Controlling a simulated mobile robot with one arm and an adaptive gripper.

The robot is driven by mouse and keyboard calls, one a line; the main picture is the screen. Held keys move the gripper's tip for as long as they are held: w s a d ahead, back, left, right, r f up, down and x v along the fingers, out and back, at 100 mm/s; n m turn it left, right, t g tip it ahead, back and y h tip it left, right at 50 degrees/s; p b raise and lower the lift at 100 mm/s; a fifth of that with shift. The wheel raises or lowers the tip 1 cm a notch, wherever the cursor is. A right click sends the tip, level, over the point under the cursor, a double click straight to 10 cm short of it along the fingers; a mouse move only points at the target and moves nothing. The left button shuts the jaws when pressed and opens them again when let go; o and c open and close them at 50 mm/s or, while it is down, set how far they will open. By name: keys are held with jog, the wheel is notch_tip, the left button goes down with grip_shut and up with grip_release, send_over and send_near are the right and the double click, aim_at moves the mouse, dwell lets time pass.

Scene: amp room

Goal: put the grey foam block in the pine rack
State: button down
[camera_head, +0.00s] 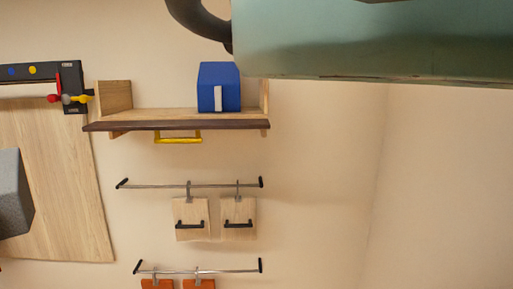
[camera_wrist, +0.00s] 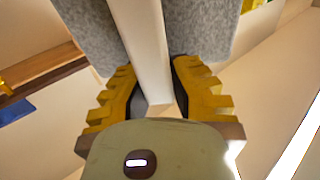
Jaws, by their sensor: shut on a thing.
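My gripper (camera_wrist: 155,75) shows in the wrist view with two yellow notched fingers. They are shut on a pale upright strip between two grey speckled faces, which appear to be the grey foam block (camera_wrist: 215,30). Its far end is outside the view. In the head view a grey block (camera_head: 12,195) is cut off by the left edge; it looks like the same block, and my fingers are not visible there. A light wood wall shelf with a dark front edge, apparently the pine rack (camera_head: 150,114), is at upper middle left, up and right of the grey block.
A blue box (camera_head: 218,86) with a white strip stands on the shelf's right part; its left part is bare. A yellow handle (camera_head: 178,138) hangs below. Lower rails (camera_head: 150,186) hold wooden boards (camera_head: 190,215). A wooden panel (camera_head: 60,170) is at left.

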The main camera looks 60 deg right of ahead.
jog(key=s+a+f+n+y+p, duration=0.1)
jog(key=s+a+f+y, duration=0.1)
jog(key=s+f, duration=0.5)
jog(key=s+a+f+n+y+p, duration=0.1)
jog(key=s+a+f+n+y, duration=0.1)
jog(key=s+f, duration=0.6)
jog(key=s+a+y, duration=0.1)
jog(key=s, duration=0.2)
jog(key=shift+s+f+t, duration=0.15)
jog(key=shift+f+t, duration=0.05)
jog(key=shift+t, duration=0.2)
